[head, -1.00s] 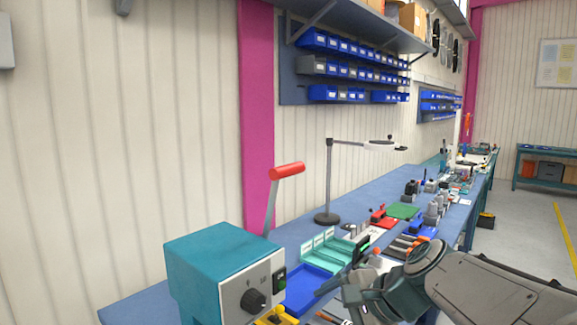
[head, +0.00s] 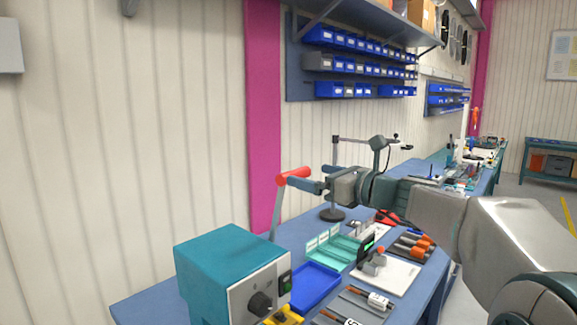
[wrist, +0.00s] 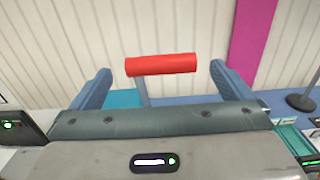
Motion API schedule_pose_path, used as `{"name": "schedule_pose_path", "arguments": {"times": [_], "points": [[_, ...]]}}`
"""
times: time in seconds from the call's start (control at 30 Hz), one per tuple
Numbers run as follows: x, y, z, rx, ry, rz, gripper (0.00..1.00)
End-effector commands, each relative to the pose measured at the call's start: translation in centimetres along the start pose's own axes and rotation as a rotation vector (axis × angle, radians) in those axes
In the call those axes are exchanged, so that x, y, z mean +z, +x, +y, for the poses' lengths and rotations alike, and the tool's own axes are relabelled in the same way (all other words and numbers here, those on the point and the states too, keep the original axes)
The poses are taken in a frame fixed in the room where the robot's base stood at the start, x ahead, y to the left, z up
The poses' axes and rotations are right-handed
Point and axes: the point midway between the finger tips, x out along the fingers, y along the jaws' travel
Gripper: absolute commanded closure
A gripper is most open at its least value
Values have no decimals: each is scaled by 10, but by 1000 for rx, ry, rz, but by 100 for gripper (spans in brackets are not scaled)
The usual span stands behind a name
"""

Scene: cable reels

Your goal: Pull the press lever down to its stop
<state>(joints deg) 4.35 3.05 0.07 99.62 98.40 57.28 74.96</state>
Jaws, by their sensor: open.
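The press lever has a red cylindrical handle (head: 293,175) on a grey arm that rises behind the teal press box (head: 230,262). The lever stands raised, leaning slightly right. My gripper (head: 312,177) is at handle height, close to the handle's right side in the head view. In the wrist view the red handle (wrist: 161,65) lies crosswise between my two blue-grey fingers, near the level of their tips. The fingers are spread wide, with gaps on both sides of the handle. I cannot tell from the head view whether a finger touches it.
A lamp on a stand (head: 333,214) is behind my gripper. Bins (head: 350,62) and a shelf hang on the wall above. The space above the press box is clear.

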Motion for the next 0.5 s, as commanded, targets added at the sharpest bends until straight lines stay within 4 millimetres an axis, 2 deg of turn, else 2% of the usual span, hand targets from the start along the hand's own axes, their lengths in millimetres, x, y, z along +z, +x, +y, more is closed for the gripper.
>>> {"name": "schedule_pose_path", "arguments": {"times": [0.03,0.2,0.4,0.5], "points": [[2,13,0,3,2,2,0],[2,47,0,3,1,2,0],[1,74,0,1,-1,1,0],[0,81,0,1,-1,1,0]]}}
